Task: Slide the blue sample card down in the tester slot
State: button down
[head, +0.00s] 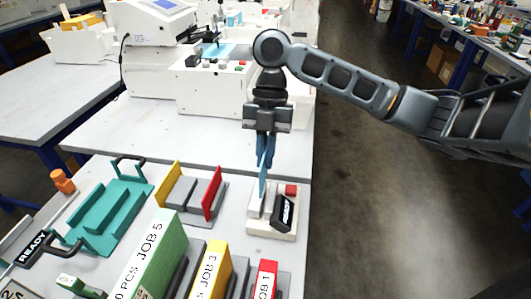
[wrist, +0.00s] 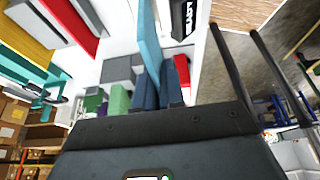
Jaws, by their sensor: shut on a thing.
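The blue sample card (head: 263,178) stands upright in my gripper (head: 266,158). My gripper is shut on the card's upper part, above the tester (head: 262,228).
A stand with yellow and red end plates (head: 212,193) is left of the tester, with a teal rack (head: 105,215) beyond. Labelled job blocks (head: 152,262) stand in front. A white machine (head: 205,85) is behind. The table edge and open floor are on the right.

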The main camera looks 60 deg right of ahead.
aim_at(265, 175)
jog(key=shift+f+b, duration=2.45)
jog(key=shift+f, duration=0.65)
jog(key=shift+f+b, duration=1.65)
jog(key=shift+f, duration=0.2)
jog(key=c, duration=1.2)
grip_release()
jog(key=shift+o, duration=0.2)
jog(key=v, duration=0.7)
jog(key=shift+d+r, duration=0.15)
jog(key=shift+r, duration=0.2)
